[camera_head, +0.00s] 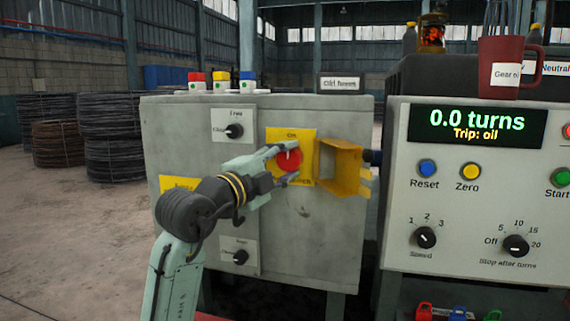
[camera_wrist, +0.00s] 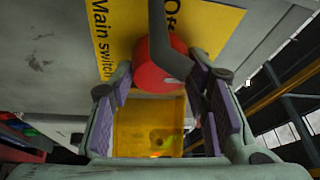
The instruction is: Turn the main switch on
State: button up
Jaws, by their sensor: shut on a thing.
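The main switch is a red round knob (camera_head: 290,161) on a yellow plate (camera_head: 304,136) on the grey cabinet's front. In the wrist view the red knob (camera_wrist: 150,75) carries a grey bar (camera_wrist: 162,35) that points toward the word "Off". The plate's "Main switch" lettering (camera_wrist: 101,38) shows beside it. My gripper (camera_head: 283,166) is at the knob, one finger above it and one below. In the wrist view its purple-padded fingers (camera_wrist: 158,82) are on either side of the knob, shut on it. The exact contact spots are partly hidden.
A yellow hinged cover (camera_head: 342,168) stands swung out just right of the switch. Smaller black selectors sit above (camera_head: 234,131) and below (camera_head: 240,257). A control panel (camera_head: 470,235) reads "0.0 turns" and "Trip: oil".

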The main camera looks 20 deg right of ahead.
jog(key=shift+r, duration=0.1)
jog(key=o, duration=1.1)
jog(key=v, duration=1.2)
